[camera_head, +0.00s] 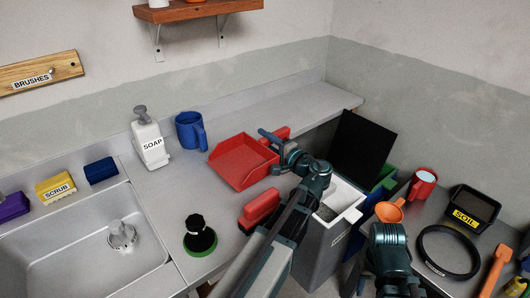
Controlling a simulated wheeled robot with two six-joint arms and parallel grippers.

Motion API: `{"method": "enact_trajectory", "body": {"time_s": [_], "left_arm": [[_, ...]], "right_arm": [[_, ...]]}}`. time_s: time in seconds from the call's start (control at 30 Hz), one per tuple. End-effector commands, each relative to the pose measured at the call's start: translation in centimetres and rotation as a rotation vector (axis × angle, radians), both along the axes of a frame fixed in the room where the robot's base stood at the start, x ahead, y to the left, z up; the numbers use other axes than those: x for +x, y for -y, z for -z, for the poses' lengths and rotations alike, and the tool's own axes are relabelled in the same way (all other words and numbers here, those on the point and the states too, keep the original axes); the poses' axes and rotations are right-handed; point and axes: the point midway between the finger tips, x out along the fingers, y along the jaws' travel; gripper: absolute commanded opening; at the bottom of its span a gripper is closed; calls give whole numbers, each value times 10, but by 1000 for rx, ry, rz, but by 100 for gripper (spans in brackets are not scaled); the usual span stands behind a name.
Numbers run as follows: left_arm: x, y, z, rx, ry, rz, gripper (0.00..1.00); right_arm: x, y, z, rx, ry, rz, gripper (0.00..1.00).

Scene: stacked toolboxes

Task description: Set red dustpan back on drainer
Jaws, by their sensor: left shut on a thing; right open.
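The red dustpan (238,162) is over the steel drainer (180,188), right of the blue jug. Its open pan faces up and its handle points to the right. Whether its underside touches the drainer, I cannot tell. My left gripper (275,143) is shut on the dustpan at its handle side, and its fingers partly cover the handle. My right gripper (390,240) is low at the right, beside the grey bin and in front of the orange funnel. It is open and away from the dustpan; its fingertips are not clearly visible.
A blue jug (190,131) and soap bottle (150,142) stand left of the dustpan. A red block-shaped item (260,210) and a green-black round brush (200,238) are in front. A grey bin (323,248) stands right of the counter. The sink (75,245) is left.

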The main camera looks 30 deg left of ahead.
Motion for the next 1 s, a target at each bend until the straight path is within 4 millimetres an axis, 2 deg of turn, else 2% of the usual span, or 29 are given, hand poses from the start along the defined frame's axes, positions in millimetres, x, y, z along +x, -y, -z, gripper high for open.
{"method": "enact_trajectory", "body": {"time_s": [0.03,0.2,0.67,0.7,0.83,1.0], "left_arm": [[0,0,14,0,0,0,0],[0,0,34,1,0,0,0],[0,0,37,1,0,0,0],[0,0,36,0,0,0,42],[0,0,36,0,0,0,66],[0,0,36,0,0,0,67]], "right_arm": [[0,0,14,0,0,0,50],[0,0,34,0,0,0,50],[0,0,37,0,0,0,50],[0,0,36,0,0,0,50],[0,0,36,0,0,0,50],[0,0,36,0,0,0,50]]}}
